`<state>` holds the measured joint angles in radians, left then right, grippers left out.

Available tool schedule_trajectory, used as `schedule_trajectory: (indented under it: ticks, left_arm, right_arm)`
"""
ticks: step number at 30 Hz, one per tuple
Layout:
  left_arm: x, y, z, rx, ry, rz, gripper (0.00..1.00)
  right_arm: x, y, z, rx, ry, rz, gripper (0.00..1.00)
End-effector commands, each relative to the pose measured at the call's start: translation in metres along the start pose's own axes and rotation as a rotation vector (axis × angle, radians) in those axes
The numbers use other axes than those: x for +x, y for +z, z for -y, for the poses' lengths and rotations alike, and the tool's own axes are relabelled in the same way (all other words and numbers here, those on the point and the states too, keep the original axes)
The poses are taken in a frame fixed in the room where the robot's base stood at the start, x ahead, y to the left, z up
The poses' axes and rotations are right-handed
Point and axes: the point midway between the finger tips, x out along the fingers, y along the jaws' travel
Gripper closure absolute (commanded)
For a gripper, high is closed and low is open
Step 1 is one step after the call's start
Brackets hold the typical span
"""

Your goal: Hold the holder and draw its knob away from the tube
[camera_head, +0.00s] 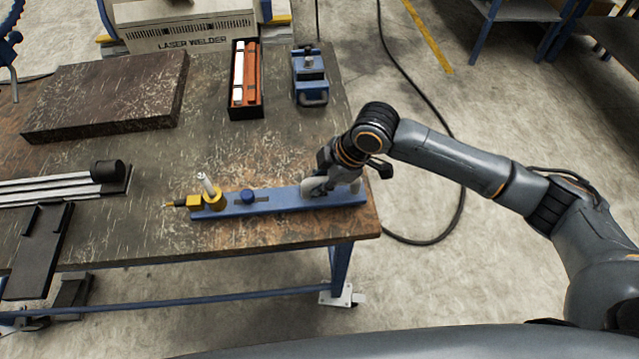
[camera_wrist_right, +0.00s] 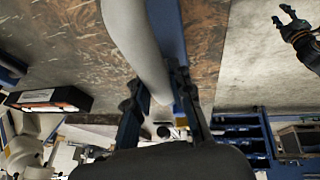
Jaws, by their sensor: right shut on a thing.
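The holder is a long blue bar (camera_head: 285,201) lying on the table near its front edge. Its round blue knob (camera_head: 247,196) stands near the bar's middle-left. A pale tube (camera_head: 207,184) stands in a yellow ring at the left end, apart from the knob. My right gripper (camera_head: 318,186) is at the bar's right end, shut on a pale grey grip of the holder. In the right wrist view this grip (camera_wrist_right: 142,45) passes between the fingers. My left gripper (camera_wrist_right: 287,20), small in that view's corner, seems open and empty over the floor; the head view does not show it.
A brown slab (camera_head: 105,95), a black box with red and white pieces (camera_head: 245,112) and a blue vise (camera_head: 310,88) stand towards the back. Grey rails (camera_head: 50,188) and a black bracket (camera_head: 40,240) lie at the left. The tabletop behind the holder is clear.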

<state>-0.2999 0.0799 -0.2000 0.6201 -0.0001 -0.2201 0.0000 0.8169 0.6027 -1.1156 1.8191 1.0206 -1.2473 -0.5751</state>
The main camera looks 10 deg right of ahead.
Motion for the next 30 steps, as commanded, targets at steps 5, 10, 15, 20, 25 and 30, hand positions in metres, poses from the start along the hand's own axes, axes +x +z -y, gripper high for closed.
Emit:
schedule_trajectory:
  ticks: [5,10,15,20,25,30]
  left_arm:
    - [0.006,0.001,0.000,0.000,0.000,0.000,0.60]
    - [0.010,0.001,0.000,0.000,0.000,0.000,0.60]
    - [0.013,0.001,0.000,0.000,0.000,0.000,0.60]
    - [0.014,0.001,0.000,0.000,0.000,0.000,0.60]
    - [0.014,0.001,0.000,0.000,0.000,0.000,0.60]
    - [0.014,0.001,0.000,0.000,0.000,0.000,0.60]
  right_arm:
    - [0.006,0.002,-0.008,0.001,0.006,-0.006,1.00]
    - [0.012,0.005,-0.013,0.000,0.006,-0.006,1.00]
    - [0.018,0.008,-0.018,0.000,0.005,-0.006,1.00]
    - [0.019,0.009,-0.020,-0.001,0.005,-0.007,1.00]
    - [0.019,0.009,-0.020,-0.001,0.005,-0.007,1.00]
    - [0.019,0.009,-0.020,-0.001,0.005,-0.006,1.00]
